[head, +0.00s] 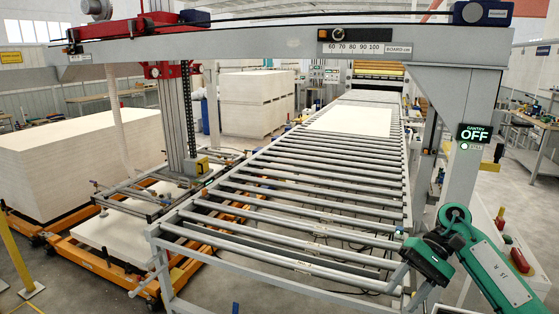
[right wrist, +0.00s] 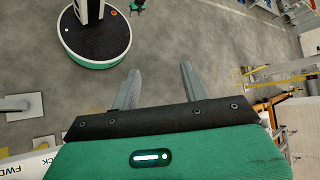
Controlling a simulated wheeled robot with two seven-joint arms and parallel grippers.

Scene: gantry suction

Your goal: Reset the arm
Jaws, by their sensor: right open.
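My right arm comes in at the lower right of the head view. Its green-and-black gripper (head: 408,284) points down and left, beside the right front end of the roller conveyor (head: 300,215). In the right wrist view the two grey fingers of this gripper (right wrist: 158,72) stand apart with nothing between them. Bare grey floor shows beyond them. My left arm does not show in the head view.
A pale board (head: 350,120) lies at the conveyor's far end. A board stack (head: 70,165) stands left. A workbench (head: 530,130) stands right.

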